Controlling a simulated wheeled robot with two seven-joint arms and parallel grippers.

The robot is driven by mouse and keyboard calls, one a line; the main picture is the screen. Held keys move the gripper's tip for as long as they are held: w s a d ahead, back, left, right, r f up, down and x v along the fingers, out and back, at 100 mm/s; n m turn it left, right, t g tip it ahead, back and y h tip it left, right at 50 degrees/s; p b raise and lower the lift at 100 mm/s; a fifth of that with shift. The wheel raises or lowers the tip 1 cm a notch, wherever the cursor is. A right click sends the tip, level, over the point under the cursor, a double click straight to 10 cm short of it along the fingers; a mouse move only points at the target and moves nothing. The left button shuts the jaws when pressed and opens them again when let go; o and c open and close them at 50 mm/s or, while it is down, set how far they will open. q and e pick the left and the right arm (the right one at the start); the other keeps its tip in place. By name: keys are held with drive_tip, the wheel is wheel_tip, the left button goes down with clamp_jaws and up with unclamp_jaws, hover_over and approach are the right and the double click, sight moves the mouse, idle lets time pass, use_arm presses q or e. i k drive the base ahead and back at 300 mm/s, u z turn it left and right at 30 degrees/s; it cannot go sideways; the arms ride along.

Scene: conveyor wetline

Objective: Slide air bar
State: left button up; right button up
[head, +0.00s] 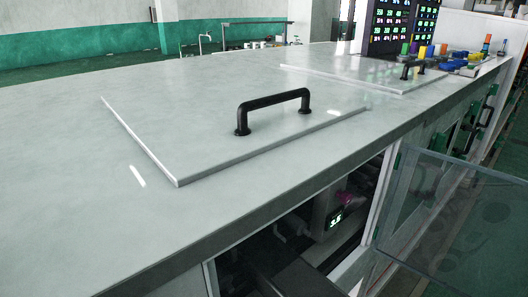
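I cannot make out an air bar for certain. Below the top's front edge is an open bay (318,215) in the machine. Inside it are a dark interior, pale pipe-like parts and a small lit green display (336,218). A dark flat bar-like part (300,280) shows at the bottom of the picture, cut off by the frame; I cannot tell what it is. Neither of my grippers is in view.
The long grey machine top (75,210) carries a lid panel (200,125) with a black handle (272,107). A second handled lid (345,75) lies farther back, near lit screens (400,25) and coloured buttons. A transparent door (450,215) stands swung out at the right.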

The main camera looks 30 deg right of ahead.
sight(274, 269)
drive_tip(key=k, duration=0.4)
drive_tip(key=z, duration=2.35)
drive_tip(key=k, duration=1.7)
drive_tip(key=u, duration=0.25)
drive_tip(key=i, duration=1.5)
drive_tip(key=u, duration=0.05)
